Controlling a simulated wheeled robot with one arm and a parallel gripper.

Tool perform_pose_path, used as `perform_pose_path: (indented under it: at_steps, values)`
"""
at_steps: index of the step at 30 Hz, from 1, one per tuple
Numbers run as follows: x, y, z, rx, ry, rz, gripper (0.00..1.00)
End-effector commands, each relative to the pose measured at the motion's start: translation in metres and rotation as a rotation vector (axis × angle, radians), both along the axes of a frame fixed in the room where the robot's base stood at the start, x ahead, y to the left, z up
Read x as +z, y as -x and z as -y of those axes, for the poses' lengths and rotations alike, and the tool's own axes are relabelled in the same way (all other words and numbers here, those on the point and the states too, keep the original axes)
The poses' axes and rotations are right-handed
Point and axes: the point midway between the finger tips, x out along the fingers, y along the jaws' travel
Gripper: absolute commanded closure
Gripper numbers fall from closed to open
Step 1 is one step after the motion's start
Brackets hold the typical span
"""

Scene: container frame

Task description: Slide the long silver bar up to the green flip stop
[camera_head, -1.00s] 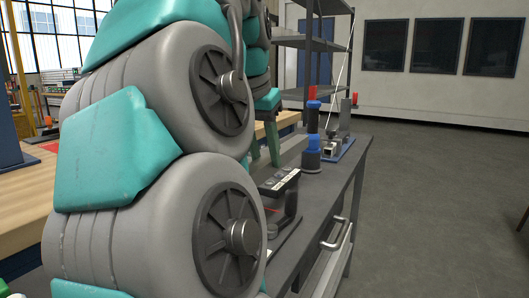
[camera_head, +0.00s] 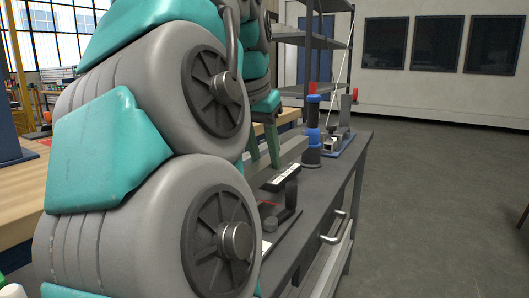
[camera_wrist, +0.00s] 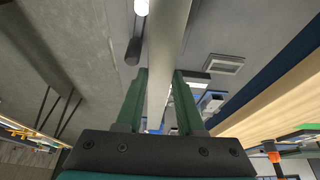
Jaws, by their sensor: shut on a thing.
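The long silver bar (camera_wrist: 166,45) runs lengthwise between the two green fingers of my gripper (camera_wrist: 160,78) in the wrist view. The fingers are shut on it, one on each side. In the head view my gripper (camera_head: 265,145) points down over the grey bench, and a grey stretch of the bar (camera_head: 291,150) shows beside the fingers. My arm hides the rest of the bar there. I cannot make out the green flip stop in either view.
The grey bench (camera_head: 342,172) holds a black device with a white label (camera_head: 282,176), a blue and black cylinder (camera_head: 312,148) and a blue-based fixture (camera_head: 341,143) at its far end. A wooden bench (camera_head: 28,205) lies left. Open floor (camera_head: 430,210) is to the right.

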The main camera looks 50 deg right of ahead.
Motion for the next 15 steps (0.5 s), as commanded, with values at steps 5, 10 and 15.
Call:
perform_pose_path:
  at_steps: [5, 10, 15]
  values:
    - [-0.006, 0.0, 0.0, 0.0, 0.0, 0.0, 1.0]
    - [-0.01, 0.0, 0.0, 0.0, 0.0, 0.0, 1.0]
    - [-0.015, 0.0, 0.0, 0.0, 0.0, 0.0, 1.0]
